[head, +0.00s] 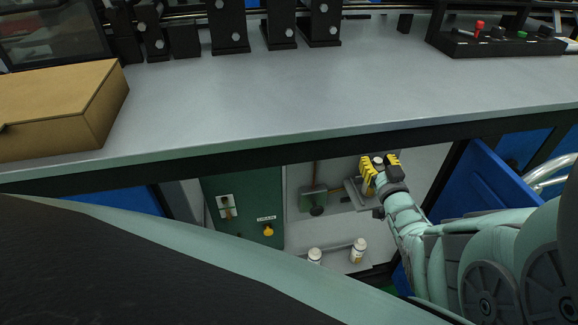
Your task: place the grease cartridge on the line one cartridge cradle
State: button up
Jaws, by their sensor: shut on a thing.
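My gripper (379,168), with yellow fingers, reaches into the open cabinet under the worktop. It is shut on a small pale, round-topped thing, which I take to be the grease cartridge (378,161); the fingers hide most of it. A grey metal bracket (350,194) on the cabinet's back wall lies just left of and below the fingers. It may be the line one cartridge cradle, but no label is readable on it. I cannot tell whether the cartridge touches it.
Two white bottles (358,251) (315,256) stand low in the cabinet beside a rail. A green panel (241,208) with a yellow knob (268,230) is at left. A blue door (487,185) stands open at right. A cardboard box (60,105) lies on the worktop (270,95), whose edge overhangs the opening.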

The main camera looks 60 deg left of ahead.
jog(key=shift+f, duration=0.2)
jog(key=o, duration=1.3)
jog(key=shift+c, duration=0.2)
jog(key=shift+d+r, duration=0.15)
jog(key=shift+r, duration=0.1)
jog(key=p+v, duration=0.3)
jog(key=v, duration=0.9)
